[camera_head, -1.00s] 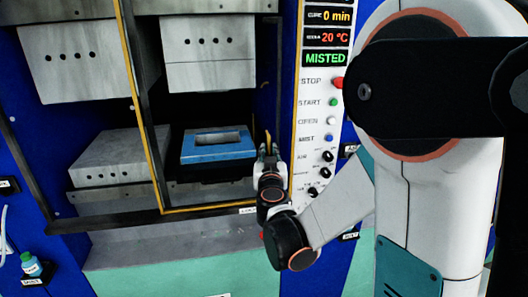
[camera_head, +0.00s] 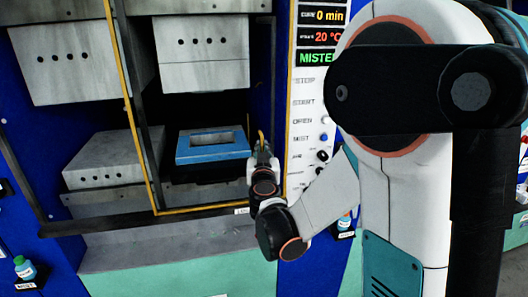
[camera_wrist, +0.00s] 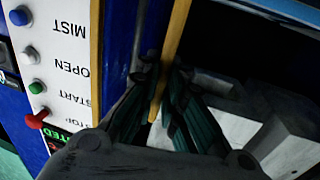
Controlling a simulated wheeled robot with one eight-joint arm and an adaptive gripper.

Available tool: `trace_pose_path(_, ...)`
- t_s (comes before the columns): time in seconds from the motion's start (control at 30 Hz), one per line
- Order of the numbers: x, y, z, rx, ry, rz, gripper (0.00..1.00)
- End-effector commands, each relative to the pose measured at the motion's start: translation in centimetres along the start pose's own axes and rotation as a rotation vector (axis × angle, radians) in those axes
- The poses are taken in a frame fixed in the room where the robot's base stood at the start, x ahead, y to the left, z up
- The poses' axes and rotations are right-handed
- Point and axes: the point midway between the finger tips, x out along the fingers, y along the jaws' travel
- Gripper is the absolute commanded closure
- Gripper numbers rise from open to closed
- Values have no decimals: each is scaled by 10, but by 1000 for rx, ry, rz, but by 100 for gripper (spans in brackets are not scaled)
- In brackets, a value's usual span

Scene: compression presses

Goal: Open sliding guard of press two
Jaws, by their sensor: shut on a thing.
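The press (camera_head: 203,75) has an open front in the head view, with a yellow-edged guard frame (camera_head: 137,135) along its left side and bottom. A thin yellow bar (camera_head: 261,137) stands at the right of the opening. My gripper (camera_head: 262,152) is there, low at the right edge. In the wrist view the yellow bar (camera_wrist: 172,45) runs down between the dark ribbed fingers of my gripper (camera_wrist: 162,90), which are shut on it. I cannot tell from these frames how the bar joins the guard.
A blue-topped mould (camera_head: 212,146) sits inside the opening. A white control panel (camera_head: 305,110) with buttons and knobs is close to the right, partly hidden by my arm; its buttons also show in the wrist view (camera_wrist: 38,60). A small bottle (camera_head: 25,268) stands at lower left.

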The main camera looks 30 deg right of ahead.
Motion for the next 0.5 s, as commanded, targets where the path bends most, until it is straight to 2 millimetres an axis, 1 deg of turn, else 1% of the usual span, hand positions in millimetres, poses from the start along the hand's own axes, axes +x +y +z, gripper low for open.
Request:
trace_pose_path(0.17, -7, -34, 1, 1, 0, -11, 100)
trace_pose_path(0.27, -13, -61, 2, 1, 0, -12, 100)
trace_pose_path(0.47, -27, -130, 2, 1, -1, -14, 100)
trace_pose_path(0.5, -30, -144, 2, 1, -1, -14, 100)
